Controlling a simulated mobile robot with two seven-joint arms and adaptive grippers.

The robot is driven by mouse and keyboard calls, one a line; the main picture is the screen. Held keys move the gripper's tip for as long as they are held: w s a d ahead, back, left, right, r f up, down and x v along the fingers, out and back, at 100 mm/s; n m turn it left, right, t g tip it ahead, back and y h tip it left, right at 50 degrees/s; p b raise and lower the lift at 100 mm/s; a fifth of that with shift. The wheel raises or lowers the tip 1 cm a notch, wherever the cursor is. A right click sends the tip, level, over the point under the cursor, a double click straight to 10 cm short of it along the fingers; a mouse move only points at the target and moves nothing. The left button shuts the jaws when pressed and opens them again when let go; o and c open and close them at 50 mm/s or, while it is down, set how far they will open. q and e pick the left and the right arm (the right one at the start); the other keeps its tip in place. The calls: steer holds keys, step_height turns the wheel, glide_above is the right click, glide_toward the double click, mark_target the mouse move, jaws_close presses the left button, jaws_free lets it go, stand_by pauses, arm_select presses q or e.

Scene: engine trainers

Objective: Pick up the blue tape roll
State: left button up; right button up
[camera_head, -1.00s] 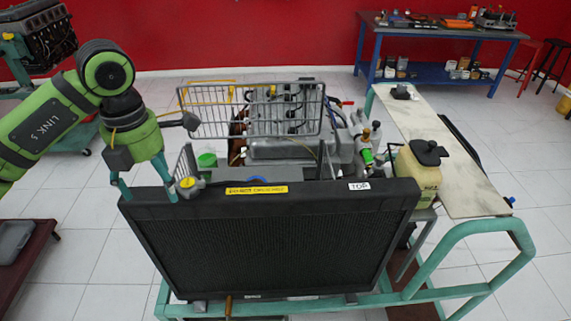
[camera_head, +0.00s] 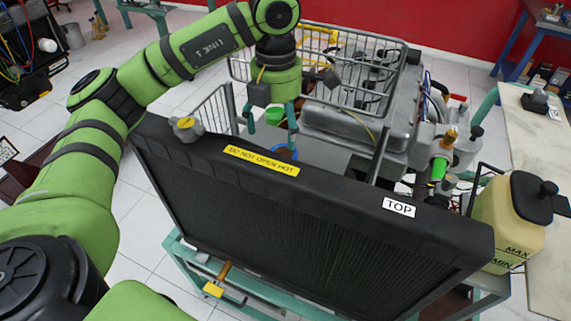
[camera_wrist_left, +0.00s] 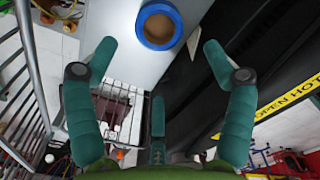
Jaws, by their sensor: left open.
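The blue tape roll (camera_head: 285,148) lies on a grey surface behind the radiator's top edge, largely hidden by the radiator and my left gripper in the head view. In the left wrist view the blue tape roll (camera_wrist_left: 158,46) shows as a blue ring with a tan inner side, near the top middle. My left gripper (camera_head: 270,126) points down close to it, fingers spread. In the left wrist view my left gripper (camera_wrist_left: 158,50) is open and empty, with the roll beyond and between its fingertips. My right gripper is not in view.
The black radiator (camera_head: 290,210) stands close in front of the gripper. A wire guard (camera_head: 345,75) rises behind it, and a smaller wire rack (camera_head: 212,115) stands at its left. A yellowish coolant tank (camera_head: 507,220) is at the right.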

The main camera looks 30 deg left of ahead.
mark_target(282, 151)
arm_select(q)
steer(key=shift+d+f, duration=0.15)
steer(key=shift+f, duration=0.3)
steer(key=f+p, duration=0.3)
steer(key=f, duration=0.2)
steer(key=shift+w+d+f+p, duration=0.1)
steer(key=shift+d+f+p, duration=0.1)
steer(key=shift+p, duration=0.15)
steer(key=shift+w+f, duration=0.1)
steer(key=shift+f, duration=0.3)
steer(key=c, duration=1.1)
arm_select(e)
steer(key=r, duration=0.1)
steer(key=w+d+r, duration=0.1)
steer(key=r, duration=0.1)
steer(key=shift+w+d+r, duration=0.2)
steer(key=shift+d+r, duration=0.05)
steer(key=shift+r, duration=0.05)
